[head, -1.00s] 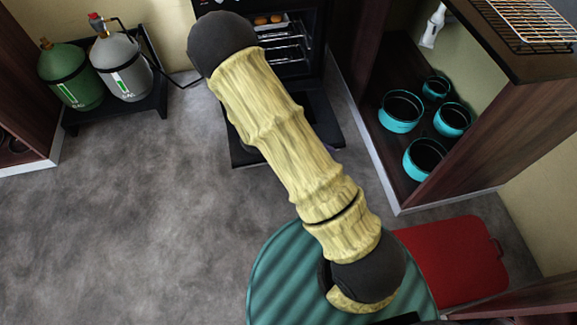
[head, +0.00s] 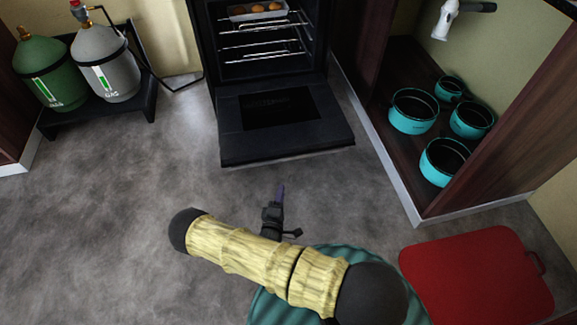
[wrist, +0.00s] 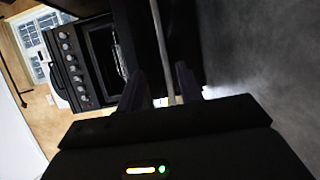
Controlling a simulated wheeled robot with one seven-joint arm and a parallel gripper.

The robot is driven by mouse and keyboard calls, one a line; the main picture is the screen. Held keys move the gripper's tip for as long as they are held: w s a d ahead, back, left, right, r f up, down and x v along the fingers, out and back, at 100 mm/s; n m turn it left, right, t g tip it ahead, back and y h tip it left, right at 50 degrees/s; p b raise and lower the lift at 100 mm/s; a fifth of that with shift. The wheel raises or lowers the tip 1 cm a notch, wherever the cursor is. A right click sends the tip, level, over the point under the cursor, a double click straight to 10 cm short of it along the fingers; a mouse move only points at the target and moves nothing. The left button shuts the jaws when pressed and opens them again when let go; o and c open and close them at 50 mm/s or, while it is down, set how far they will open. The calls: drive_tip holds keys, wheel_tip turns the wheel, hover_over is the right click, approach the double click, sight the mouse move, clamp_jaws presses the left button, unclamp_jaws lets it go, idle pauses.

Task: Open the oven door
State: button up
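The black oven (head: 265,70) stands at the back with its door (head: 240,142) folded down, wide open and close to level. Wire racks and a tray of round brown food show inside. My gripper (head: 280,190) is in front of the door's front edge, apart from it in the head view. In the wrist view my gripper (wrist: 160,82) has its two fingers spread. A long thin bar (wrist: 160,40), seemingly the door handle, runs between them in the picture. I cannot tell contact from this view. The oven's knobs (wrist: 70,60) show at left there.
Green (head: 50,75) and grey (head: 105,65) gas bottles stand on a low black stand at back left. Several teal pots (head: 412,112) sit in the right cabinet (head: 500,140). A red board (head: 470,275) lies at lower right. Grey floor is clear at left.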

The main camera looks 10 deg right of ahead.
sight(288, 160)
drive_tip(key=shift+a+f, duration=0.1)
drive_tip(key=shift+w, duration=0.1)
drive_tip(key=b+x, duration=0.8)
drive_tip(key=x, duration=0.8)
drive_tip(key=shift+w+f+b, duration=0.1)
drive_tip(key=shift+w+b, duration=0.15)
drive_tip(key=shift+b, duration=0.1)
drive_tip(key=shift+w+d, duration=0.3)
drive_tip(key=shift+w, duration=0.05)
clamp_jaws()
